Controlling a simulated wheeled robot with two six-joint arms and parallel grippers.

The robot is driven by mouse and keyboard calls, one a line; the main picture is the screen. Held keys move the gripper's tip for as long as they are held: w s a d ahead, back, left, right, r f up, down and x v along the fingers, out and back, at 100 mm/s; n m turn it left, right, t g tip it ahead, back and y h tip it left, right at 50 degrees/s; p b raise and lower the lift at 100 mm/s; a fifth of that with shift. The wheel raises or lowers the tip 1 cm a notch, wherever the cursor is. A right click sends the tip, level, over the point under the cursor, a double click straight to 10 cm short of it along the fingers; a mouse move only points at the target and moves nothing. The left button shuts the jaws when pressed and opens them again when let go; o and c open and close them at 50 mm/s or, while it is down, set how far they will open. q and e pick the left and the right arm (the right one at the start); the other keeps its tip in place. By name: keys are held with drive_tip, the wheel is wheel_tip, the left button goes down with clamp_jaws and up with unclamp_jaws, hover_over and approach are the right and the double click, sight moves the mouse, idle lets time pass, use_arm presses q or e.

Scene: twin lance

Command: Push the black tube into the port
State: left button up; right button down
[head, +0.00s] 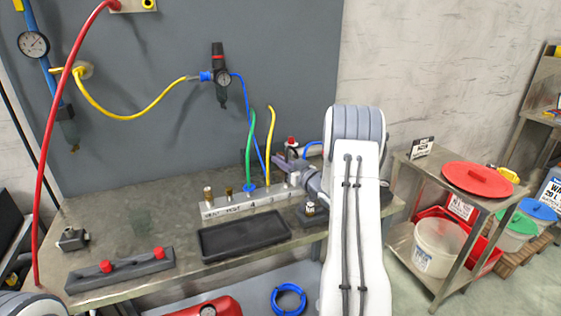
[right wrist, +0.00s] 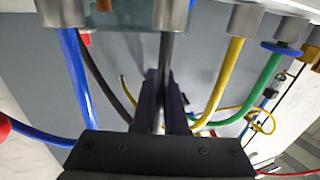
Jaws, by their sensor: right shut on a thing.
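In the right wrist view my right gripper (right wrist: 164,85) is shut on the black tube (right wrist: 167,52), which stands between its fingers. The tube's end meets the mouth of a silver port (right wrist: 171,14) at the top of that view; how deep it sits I cannot tell. In the head view the right gripper (head: 285,166) is at the right end of the pale port block (head: 236,206), and my arm covers part of that area. The black tube is too small to make out there. My left gripper is not in view.
A green tube (head: 250,150) and a yellow tube (head: 270,145) rise from the block close left of the gripper. A blue tube (right wrist: 78,80) is on the other side in the wrist view. A black tray (head: 245,237) lies in front. A shelf cart (head: 468,200) stands right.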

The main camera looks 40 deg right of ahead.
drive_tip(key=shift+f+b, duration=0.65)
drive_tip(key=shift+f, duration=0.2)
drive_tip(key=c, duration=0.9)
unclamp_jaws()
drive_tip(key=s+d+r, duration=0.1)
drive_tip(key=s+r, duration=0.2)
drive_tip(key=s+d+r, duration=0.2)
drive_tip(key=s+r, duration=0.2)
drive_tip(key=s+d+r, duration=0.2)
drive_tip(key=s+r, duration=0.1)
drive_tip(key=r, duration=0.1)
drive_tip(key=shift+s+d+r, duration=0.1)
drive_tip(key=shift+s+d, duration=0.05)
drive_tip(key=shift+d, duration=0.1)
